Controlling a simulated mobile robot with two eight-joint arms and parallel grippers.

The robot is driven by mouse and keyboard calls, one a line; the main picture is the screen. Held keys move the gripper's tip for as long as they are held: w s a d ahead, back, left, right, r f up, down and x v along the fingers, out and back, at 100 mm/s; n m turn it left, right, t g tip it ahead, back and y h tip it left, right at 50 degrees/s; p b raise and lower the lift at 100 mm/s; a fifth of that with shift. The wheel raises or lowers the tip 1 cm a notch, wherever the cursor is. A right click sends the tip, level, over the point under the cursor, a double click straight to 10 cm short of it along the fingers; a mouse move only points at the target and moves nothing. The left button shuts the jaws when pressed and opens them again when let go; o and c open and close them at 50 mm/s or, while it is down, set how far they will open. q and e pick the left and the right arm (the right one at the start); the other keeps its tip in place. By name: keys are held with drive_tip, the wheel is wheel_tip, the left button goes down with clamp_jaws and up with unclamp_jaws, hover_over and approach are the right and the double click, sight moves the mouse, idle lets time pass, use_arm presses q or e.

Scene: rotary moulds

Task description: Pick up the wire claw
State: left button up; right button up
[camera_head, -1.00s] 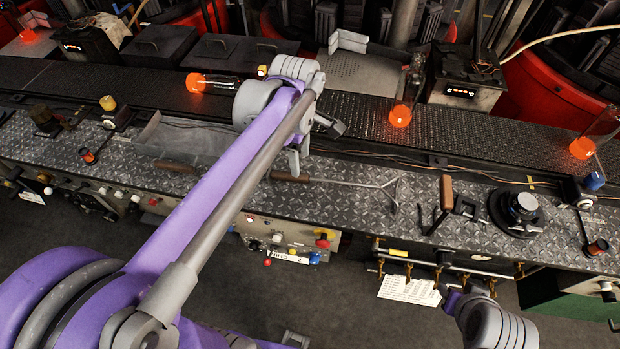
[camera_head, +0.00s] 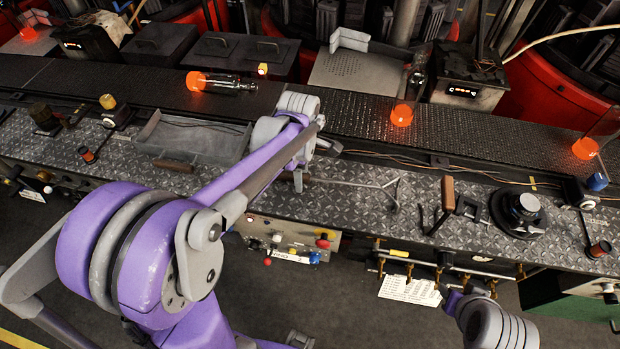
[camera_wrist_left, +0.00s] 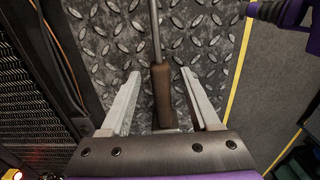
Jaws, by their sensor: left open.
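The wire claw (camera_head: 350,184) lies on the diamond-plate bench top, its thin rod running right to a bent wire end (camera_head: 395,190). Its brown wooden handle (camera_wrist_left: 162,92) shows in the left wrist view, between the two fingers of my open left gripper (camera_wrist_left: 161,73). I cannot tell whether the fingers touch the handle. In the head view my left gripper (camera_head: 299,180) points down at the handle end, and the wrist hides part of it. Of my right arm only grey and purple links show at the lower right; its gripper is not visible.
A shallow metal tray (camera_head: 190,138) sits left of my left wrist. Behind runs a dark conveyor (camera_head: 345,110) with glowing orange-ended glass pieces. A round black fixture (camera_head: 518,210) and a wooden-handled tool (camera_head: 447,195) stand to the right. Loose wires run along the bench's back edge.

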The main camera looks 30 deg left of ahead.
use_arm(q)
drive_tip(key=shift+f, duration=0.15)
clamp_jaws()
idle(0.4)
